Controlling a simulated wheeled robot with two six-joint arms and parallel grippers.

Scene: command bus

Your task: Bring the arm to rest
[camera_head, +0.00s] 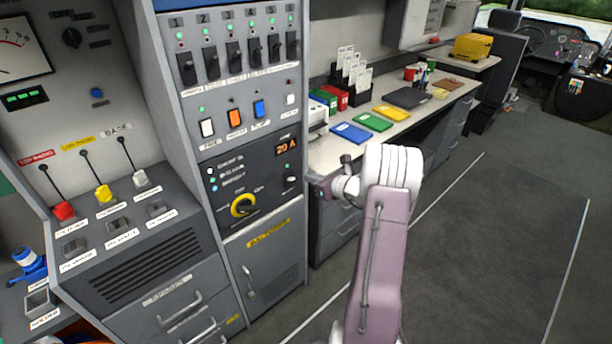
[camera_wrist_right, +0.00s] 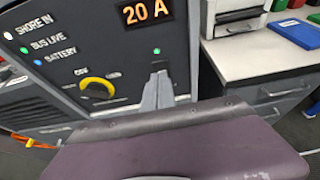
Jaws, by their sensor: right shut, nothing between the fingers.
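My right arm reaches up from the bottom of the head view, with a mauve link and a white wrist. Its gripper (camera_head: 324,189) points left toward the grey control panel (camera_head: 225,168), at the panel's right edge. In the right wrist view the grey fingers (camera_wrist_right: 158,88) are together, with nothing between them. They stand in front of the panel, below a small green light (camera_wrist_right: 157,51), and hide what is directly behind them. I cannot tell whether the tips touch the panel. My left gripper is not in view.
The panel carries a lit "20 A" display (camera_head: 286,146) and a yellow rotary knob (camera_head: 243,206). A desk (camera_head: 330,150) with blue, green and yellow folders (camera_head: 374,121) stands behind my wrist. Open dark floor (camera_head: 480,250) lies to the right.

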